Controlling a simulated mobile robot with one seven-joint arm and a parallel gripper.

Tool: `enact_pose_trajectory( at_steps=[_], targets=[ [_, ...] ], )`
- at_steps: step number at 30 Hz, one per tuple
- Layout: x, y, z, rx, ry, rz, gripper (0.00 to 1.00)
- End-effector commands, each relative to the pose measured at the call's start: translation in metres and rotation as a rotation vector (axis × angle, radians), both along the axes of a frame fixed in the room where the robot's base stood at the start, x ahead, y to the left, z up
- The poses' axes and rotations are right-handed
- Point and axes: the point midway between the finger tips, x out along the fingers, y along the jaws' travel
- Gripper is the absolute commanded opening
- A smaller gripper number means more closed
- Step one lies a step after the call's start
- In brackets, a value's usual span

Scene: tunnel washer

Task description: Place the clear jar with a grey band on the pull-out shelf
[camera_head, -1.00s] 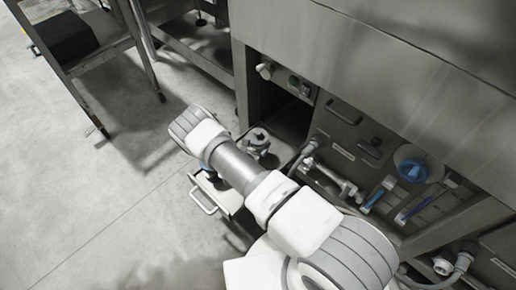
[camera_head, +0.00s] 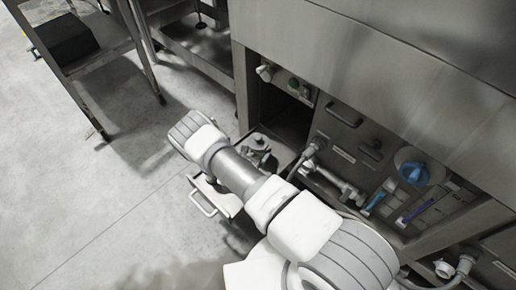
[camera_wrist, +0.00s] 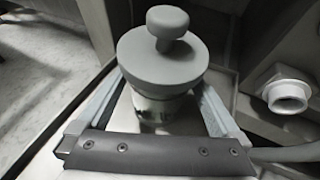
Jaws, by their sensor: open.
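In the wrist view a jar (camera_wrist: 160,108) with a wide grey lid (camera_wrist: 163,57) and a round knob stands upright between the fingers of my gripper (camera_wrist: 160,90). Its lower part is pale with dark marks; the lid hides much of it, and I cannot make out a grey band. My gripper is open, one finger on each side of the jar. The pull-out shelf (camera_head: 228,204) is a light panel with a front handle (camera_head: 203,203), partly behind my arm.
The steel washer cabinet (camera_head: 375,85) rises at the right, with a blue knob (camera_head: 415,173) and pipes low down. A white threaded pipe end (camera_wrist: 288,95) is right of the jar. Open floor (camera_head: 80,190) lies left.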

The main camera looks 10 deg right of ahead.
Motion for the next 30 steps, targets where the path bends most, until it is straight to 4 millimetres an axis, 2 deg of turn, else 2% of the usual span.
enact_pose_trajectory(
  at_steps=[3, 12, 16, 20, 23, 26, 30],
  targets=[
    [-0.019, 0.014, 0.014, 0.000, 0.003, 0.004, 1.00],
    [-0.067, 0.046, 0.037, 0.000, 0.001, 0.004, 1.00],
    [-0.079, 0.053, 0.042, 0.000, 0.000, 0.002, 1.00],
    [-0.081, 0.056, 0.048, 0.005, -0.008, -0.012, 1.00],
    [-0.074, 0.054, 0.068, 0.027, -0.035, -0.067, 1.00],
    [-0.062, 0.049, 0.103, 0.069, -0.081, -0.169, 1.00],
    [-0.050, 0.034, 0.163, 0.148, -0.158, -0.351, 1.00]
  ],
)
